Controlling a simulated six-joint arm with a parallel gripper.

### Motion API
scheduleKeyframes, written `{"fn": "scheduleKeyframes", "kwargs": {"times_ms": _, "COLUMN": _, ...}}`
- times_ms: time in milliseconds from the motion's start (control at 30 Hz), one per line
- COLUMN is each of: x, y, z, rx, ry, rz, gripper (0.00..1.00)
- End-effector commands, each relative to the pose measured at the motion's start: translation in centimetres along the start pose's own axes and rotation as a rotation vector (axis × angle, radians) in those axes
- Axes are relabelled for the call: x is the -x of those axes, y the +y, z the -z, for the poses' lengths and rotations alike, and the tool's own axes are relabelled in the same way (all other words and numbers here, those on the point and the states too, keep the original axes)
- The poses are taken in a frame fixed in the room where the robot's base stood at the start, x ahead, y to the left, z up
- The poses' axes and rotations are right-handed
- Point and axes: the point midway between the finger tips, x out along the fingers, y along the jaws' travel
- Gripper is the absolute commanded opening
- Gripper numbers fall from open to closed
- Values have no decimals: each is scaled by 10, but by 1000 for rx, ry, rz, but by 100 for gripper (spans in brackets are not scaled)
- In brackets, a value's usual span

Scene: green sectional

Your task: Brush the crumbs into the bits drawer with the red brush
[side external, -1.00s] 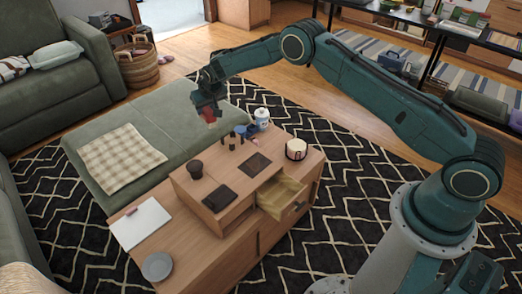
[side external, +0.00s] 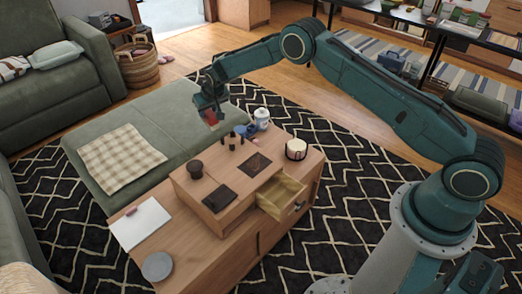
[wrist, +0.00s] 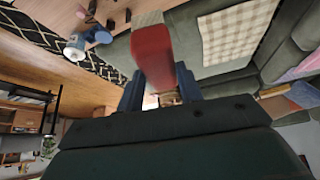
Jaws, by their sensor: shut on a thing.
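My gripper (side external: 207,103) is shut on the red brush (side external: 211,118) and holds it in the air over the green ottoman seat, behind the wooden table. In the wrist view the brush (wrist: 152,55) sticks out between the fingers, with pale bristles at its far end. The small drawer (side external: 292,207) in the raised wooden unit is pulled open, apart from the brush. Its visible inside looks empty. A dark square (side external: 254,163) lies on the unit's top above the drawer; I cannot make out crumbs for certain.
Near the drawer stand a white and blue jar (side external: 262,117), a blue cup (side external: 240,131), several small dark bottles, and a round white tin (side external: 296,149). A dark cup (side external: 195,169) and a dark wallet-like thing (side external: 219,198) sit left on the unit.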

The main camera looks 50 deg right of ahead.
Motion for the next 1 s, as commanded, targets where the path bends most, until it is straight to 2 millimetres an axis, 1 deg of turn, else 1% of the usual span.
{"fn": "scheduleKeyframes", "kwargs": {"times_ms": 167, "x": -10, "y": 10, "z": -22, "rx": 1, "ry": -3, "rz": -4, "gripper": 18}}
{"fn": "scheduleKeyframes", "kwargs": {"times_ms": 267, "x": -17, "y": 17, "z": -40, "rx": 2, "ry": -3, "rz": -6, "gripper": 18}}
{"fn": "scheduleKeyframes", "kwargs": {"times_ms": 500, "x": -29, "y": 34, "z": -88, "rx": 4, "ry": -4, "rz": -6, "gripper": 18}}
{"fn": "scheduleKeyframes", "kwargs": {"times_ms": 700, "x": -32, "y": 48, "z": -128, "rx": 2, "ry": -2, "rz": -4, "gripper": 18}}
{"fn": "scheduleKeyframes", "kwargs": {"times_ms": 800, "x": -31, "y": 54, "z": -145, "rx": 1, "ry": -1, "rz": -2, "gripper": 18}}
{"fn": "scheduleKeyframes", "kwargs": {"times_ms": 900, "x": -30, "y": 58, "z": -158, "rx": 0, "ry": -2, "rz": -1, "gripper": 18}}
{"fn": "scheduleKeyframes", "kwargs": {"times_ms": 1000, "x": -29, "y": 60, "z": -166, "rx": -1, "ry": -1, "rz": 1, "gripper": 18}}
